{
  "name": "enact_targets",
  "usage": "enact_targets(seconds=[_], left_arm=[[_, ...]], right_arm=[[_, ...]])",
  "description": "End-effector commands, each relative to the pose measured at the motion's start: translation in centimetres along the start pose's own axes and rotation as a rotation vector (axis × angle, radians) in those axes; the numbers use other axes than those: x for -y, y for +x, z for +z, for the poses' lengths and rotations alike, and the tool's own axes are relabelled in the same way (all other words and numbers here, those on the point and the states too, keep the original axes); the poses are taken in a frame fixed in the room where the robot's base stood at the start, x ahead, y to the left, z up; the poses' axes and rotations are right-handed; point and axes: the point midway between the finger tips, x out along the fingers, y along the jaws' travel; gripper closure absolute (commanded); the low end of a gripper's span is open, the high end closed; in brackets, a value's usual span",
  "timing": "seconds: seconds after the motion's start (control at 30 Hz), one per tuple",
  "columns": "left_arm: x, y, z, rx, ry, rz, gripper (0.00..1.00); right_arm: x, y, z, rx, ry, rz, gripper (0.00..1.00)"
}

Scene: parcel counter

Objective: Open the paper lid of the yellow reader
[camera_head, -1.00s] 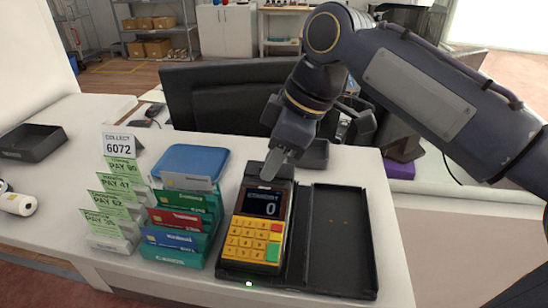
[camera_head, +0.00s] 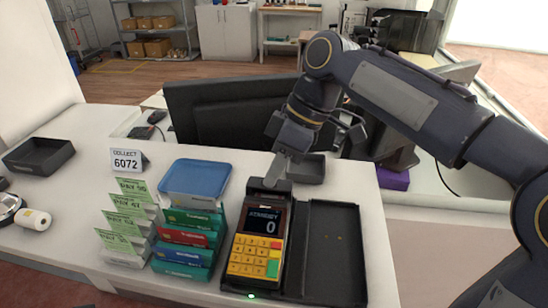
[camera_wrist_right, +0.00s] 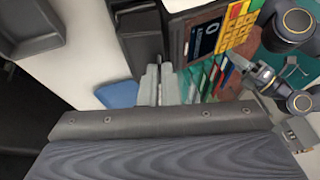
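The yellow reader (camera_head: 257,257) stands on the counter, with a yellow keypad and a dark screen showing 0. Its dark paper lid (camera_head: 279,186) is at the far end, above the screen, and looks down; the fingers partly cover it. My right gripper (camera_head: 272,180) comes from behind with its fingers close together and tips at the lid; whether they touch cannot be told. The right wrist view shows the fingers (camera_wrist_right: 160,84) beside the reader (camera_wrist_right: 205,38), nothing visible between them. My left gripper (camera_wrist_right: 262,76) shows small at that view's right; its opening is unclear.
A long black tray (camera_head: 335,270) lies right of the reader. Left are stacked cards (camera_head: 185,255), green price tags (camera_head: 122,225), a blue tray (camera_head: 195,180) and a 6072 sign (camera_head: 127,160).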

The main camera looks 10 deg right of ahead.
Motion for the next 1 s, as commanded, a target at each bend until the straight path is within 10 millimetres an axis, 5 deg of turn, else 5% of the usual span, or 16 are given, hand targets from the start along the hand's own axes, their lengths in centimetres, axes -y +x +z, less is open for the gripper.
enact_targets(seconds=[0.1, 0.4, 1.0], left_arm=[[-1.2, -2.7, -1.4, 0.0, 0.0, 0.0, 0.64], [-2.8, -6.2, -3.1, 0.0, 0.0, 0.0, 0.64], [-3.5, -7.6, -3.8, 0.0, 0.0, 0.0, 0.64]], right_arm=[[-0.5, -1.2, -0.5, 0.001, 0.04, -0.087, 1.0], [-1.8, -1.4, -0.6, 0.0, 0.113, -0.267, 1.0], [-2.6, -1.1, -0.5, 0.0, 0.151, -0.367, 1.0]])
